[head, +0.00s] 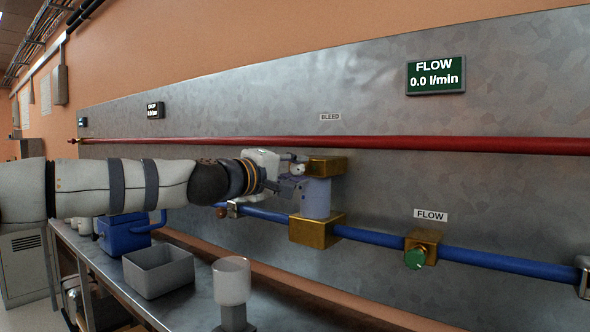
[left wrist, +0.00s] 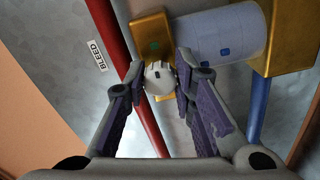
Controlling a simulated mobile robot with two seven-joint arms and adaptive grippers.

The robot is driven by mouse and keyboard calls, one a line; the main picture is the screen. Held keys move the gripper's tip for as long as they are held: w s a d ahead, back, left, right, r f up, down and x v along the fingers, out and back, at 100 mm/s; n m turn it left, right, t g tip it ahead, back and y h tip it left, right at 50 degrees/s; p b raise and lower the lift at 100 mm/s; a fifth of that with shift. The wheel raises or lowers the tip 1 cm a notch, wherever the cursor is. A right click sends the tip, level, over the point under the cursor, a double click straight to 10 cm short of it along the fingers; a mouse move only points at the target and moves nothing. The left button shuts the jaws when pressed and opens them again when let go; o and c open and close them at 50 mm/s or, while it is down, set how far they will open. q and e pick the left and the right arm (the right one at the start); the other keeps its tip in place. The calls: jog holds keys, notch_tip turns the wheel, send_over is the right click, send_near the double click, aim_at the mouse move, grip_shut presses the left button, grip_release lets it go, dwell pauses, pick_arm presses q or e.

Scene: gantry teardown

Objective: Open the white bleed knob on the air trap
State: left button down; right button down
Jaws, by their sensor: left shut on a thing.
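The air trap (head: 316,198) is a translucent bluish cylinder between a brass top block (head: 327,167) and a brass lower block (head: 315,230) on the wall panel. The white bleed knob (head: 297,169) sits at the left side of the top block. In the left wrist view the ribbed white knob (left wrist: 160,77) lies between the fingertips of my left gripper (left wrist: 159,78). My left gripper (head: 289,180) is shut on the knob, reaching in from the left. My right gripper is not in view.
A red pipe (head: 430,144) runs behind the trap and a blue pipe (head: 375,237) runs through its lower block. A green knob (head: 415,259) is at the right. A grey bin (head: 158,272), a blue container (head: 122,235) and a white cup-like object (head: 231,280) stand on the bench below.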

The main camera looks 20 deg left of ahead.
pick_arm(q)
jog(key=shift+f+n, duration=0.1)
jog(key=shift+n, duration=0.2)
jog(key=c, duration=1.3)
grip_release()
jog(key=shift+c, duration=0.2)
jog(key=v, duration=1.2)
